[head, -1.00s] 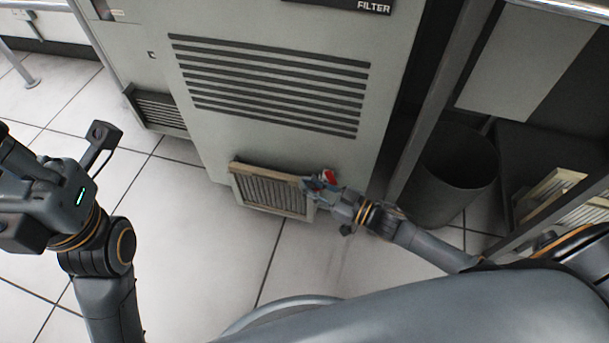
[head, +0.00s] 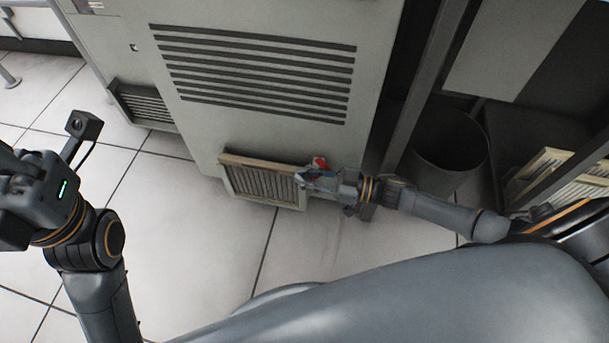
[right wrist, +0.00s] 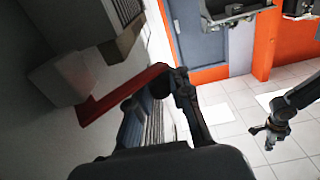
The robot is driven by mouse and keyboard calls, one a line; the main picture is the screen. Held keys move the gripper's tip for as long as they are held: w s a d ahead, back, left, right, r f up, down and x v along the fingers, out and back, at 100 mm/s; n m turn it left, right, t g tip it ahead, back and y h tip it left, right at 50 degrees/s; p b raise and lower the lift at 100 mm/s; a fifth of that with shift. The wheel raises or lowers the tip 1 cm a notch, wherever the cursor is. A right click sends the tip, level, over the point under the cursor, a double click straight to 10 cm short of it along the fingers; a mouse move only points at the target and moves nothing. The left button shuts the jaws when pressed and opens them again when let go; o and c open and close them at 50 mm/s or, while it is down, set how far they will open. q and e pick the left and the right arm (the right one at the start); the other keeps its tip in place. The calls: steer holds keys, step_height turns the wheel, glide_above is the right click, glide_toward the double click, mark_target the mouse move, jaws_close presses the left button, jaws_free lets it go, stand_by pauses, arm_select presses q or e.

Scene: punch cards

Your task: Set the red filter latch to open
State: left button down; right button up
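The red latch (head: 320,162) shows as a small red piece at the upper right corner of the framed filter (head: 262,181), low on the grey cabinet. In the right wrist view it is a red bar (right wrist: 122,94) slanting up to the right. My right gripper (head: 306,177) is at the latch, in front of the filter's right end. In the wrist view its dark fingers (right wrist: 168,86) are at the bar's far end and partly hide it; their gap and grip are unclear. My left gripper's body (head: 22,200) is at the left edge, away from the cabinet; its fingertips are not clear.
The grey cabinet (head: 245,120) has a slotted vent above the filter. A dark bin (head: 448,150) stands to the right, beyond a metal post (head: 425,85). Clear floor tiles (head: 185,235) lie in front and to the left.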

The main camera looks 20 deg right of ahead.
steer(key=o, duration=0.6)
steer(key=shift+w+d+r, duration=0.1)
steer(key=shift+w+d, duration=0.15)
steer(key=shift+d, duration=0.05)
steer(key=shift+c, duration=0.2)
steer(key=shift+a, duration=0.1)
steer(key=shift+s, duration=0.1)
steer(key=v, duration=1.2)
